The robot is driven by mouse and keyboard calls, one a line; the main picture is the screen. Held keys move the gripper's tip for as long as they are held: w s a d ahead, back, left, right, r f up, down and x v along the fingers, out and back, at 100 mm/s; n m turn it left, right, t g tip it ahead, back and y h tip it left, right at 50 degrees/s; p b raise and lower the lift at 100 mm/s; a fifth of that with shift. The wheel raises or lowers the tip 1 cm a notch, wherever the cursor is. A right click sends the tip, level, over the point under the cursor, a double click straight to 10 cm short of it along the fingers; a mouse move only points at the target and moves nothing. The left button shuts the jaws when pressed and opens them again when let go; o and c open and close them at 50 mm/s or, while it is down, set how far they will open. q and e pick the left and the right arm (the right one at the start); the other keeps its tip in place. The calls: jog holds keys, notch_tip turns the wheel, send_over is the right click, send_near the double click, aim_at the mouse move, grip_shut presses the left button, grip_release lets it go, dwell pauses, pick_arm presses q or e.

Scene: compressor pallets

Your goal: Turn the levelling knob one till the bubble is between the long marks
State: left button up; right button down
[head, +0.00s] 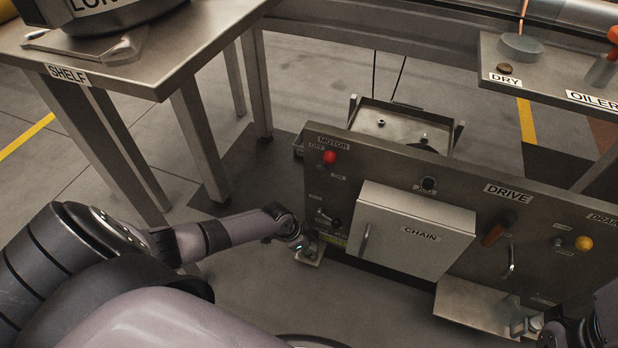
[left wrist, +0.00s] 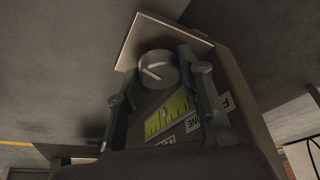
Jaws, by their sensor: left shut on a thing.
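My left gripper (head: 306,246) is low at the left end of the drive panel, beside a small foot plate (head: 312,258). In the left wrist view its two fingers stand either side of a round grey levelling knob (left wrist: 157,70) with a pale line across its face, and it is shut on the knob. A yellow-green level vial (left wrist: 168,115) with dark marks lies between the fingers, nearer the palm. The bubble's place against the long marks is too small to tell. My right gripper (head: 552,332) is partly in view at the lower right; its jaws are unclear.
The drive panel (head: 470,188) carries a red motor knob (head: 330,157), a chain cover (head: 412,240), handles and a yellow drain knob (head: 584,243). A shelf table (head: 130,62) stands at upper left. An oiler tray (head: 540,86) is at upper right. Floor between table and panel is clear.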

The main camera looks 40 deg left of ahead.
pick_arm(q)
jog(key=o, duration=1.2)
jog(key=shift+c, duration=0.2)
jog(key=v, duration=1.2)
